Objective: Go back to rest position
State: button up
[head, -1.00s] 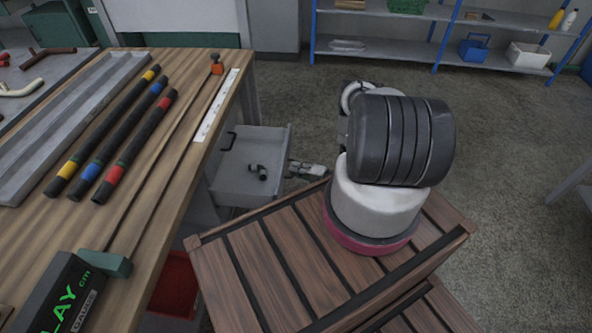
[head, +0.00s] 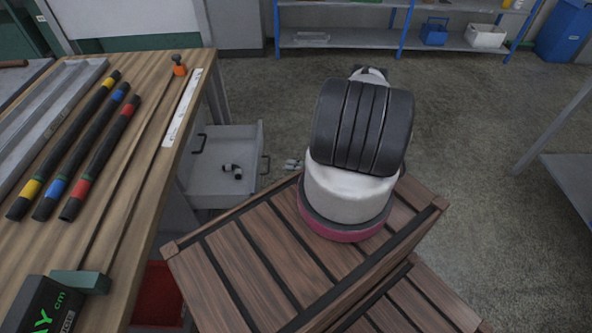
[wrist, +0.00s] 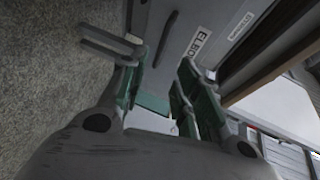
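My gripper (wrist: 157,85) fills the lower part of the wrist view. Its two green-padded fingers stand apart with nothing between them. In the head view only a small grey piece at its end (head: 293,165) shows beside my arm, which hides the rest. The open grey drawer (head: 222,185) is under the workbench, left of my arm. A small dark elbow piece (head: 233,171) with pale ends lies in it. In the wrist view a grey drawer front (wrist: 190,45) with a label starting "ELBO" lies beyond the fingers.
A blue-framed shelf (head: 340,38) stands at the back. A grey table (head: 570,180) is at right. Floor between is clear.

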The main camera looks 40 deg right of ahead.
jog(key=shift+v, duration=0.9)
